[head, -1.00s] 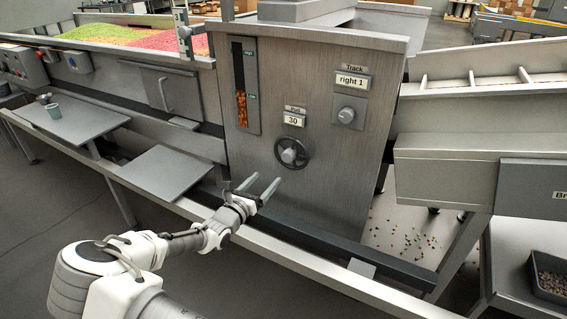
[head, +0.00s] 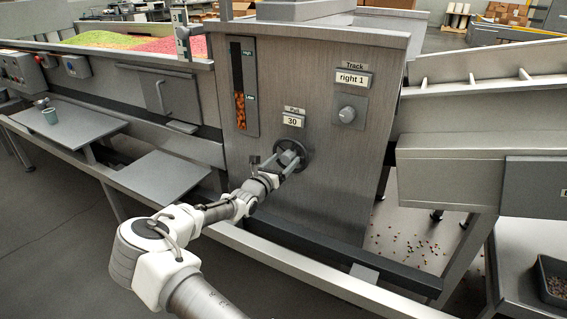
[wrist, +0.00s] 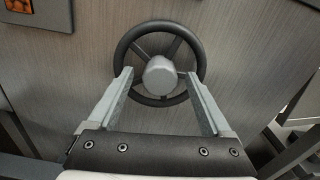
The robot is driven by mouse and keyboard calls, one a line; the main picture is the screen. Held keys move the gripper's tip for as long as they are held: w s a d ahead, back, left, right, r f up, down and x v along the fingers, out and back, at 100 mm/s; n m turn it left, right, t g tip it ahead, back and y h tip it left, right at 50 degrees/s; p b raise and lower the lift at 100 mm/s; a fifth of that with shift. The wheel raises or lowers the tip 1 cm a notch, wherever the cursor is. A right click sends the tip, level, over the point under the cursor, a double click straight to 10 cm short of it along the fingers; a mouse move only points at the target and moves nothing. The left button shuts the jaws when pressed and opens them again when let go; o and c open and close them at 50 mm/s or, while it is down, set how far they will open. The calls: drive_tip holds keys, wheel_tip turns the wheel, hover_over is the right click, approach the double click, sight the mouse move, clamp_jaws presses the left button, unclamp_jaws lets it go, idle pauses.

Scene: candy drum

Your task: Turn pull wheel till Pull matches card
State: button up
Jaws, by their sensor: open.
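The pull wheel (head: 303,150) is a dark spoked handwheel with a grey hub, low on the metal panel. In the wrist view the pull wheel (wrist: 193,48) sits straight ahead, with its hub between my fingers. My gripper (head: 288,160) is open in front of the wheel. In the wrist view my gripper (wrist: 160,82) has one finger on each side of the hub, overlapping the lower rim. I cannot tell whether the fingers touch it. The Pull display (head: 293,121) above the wheel reads 30. No card with a Pull value is readable.
A level window (head: 240,110) shows orange candy. A metal rail (head: 320,258) runs below the panel.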

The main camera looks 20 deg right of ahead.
clamp_jaws()
drive_tip(key=shift+r+m+p, duration=0.1)
drive_tip(key=shift+m+p, duration=0.2)
drive_tip(key=shift+p, duration=0.05)
drive_tip(key=shift+s+r+m+p, duration=0.1)
drive_tip(key=shift+m+p, duration=0.4)
drive_tip(key=shift+p, duration=0.1)
drive_tip(key=shift+d+m+p, duration=0.1)
drive_tip(key=shift+m+p, duration=1.05)
drive_tip(key=shift+m, duration=0.05)
drive_tip(key=m+p, duration=0.3)
drive_tip(key=m, duration=0.1)
drive_tip(key=shift+m, duration=0.3)
drive_tip(key=m, duration=0.1)
drive_tip(key=m+p, duration=0.1)
drive_tip(key=m, duration=0.1)
drive_tip(key=m+p, duration=0.1)
drive_tip(key=m, duration=0.1)
drive_tip(key=shift+s+f, duration=0.1)
drive_tip(key=shift+f, duration=0.15)
drive_tip(key=shift+f+m+p, duration=0.15)
drive_tip(key=shift+m+p, duration=0.2)
drive_tip(key=shift+m, duration=2.05)
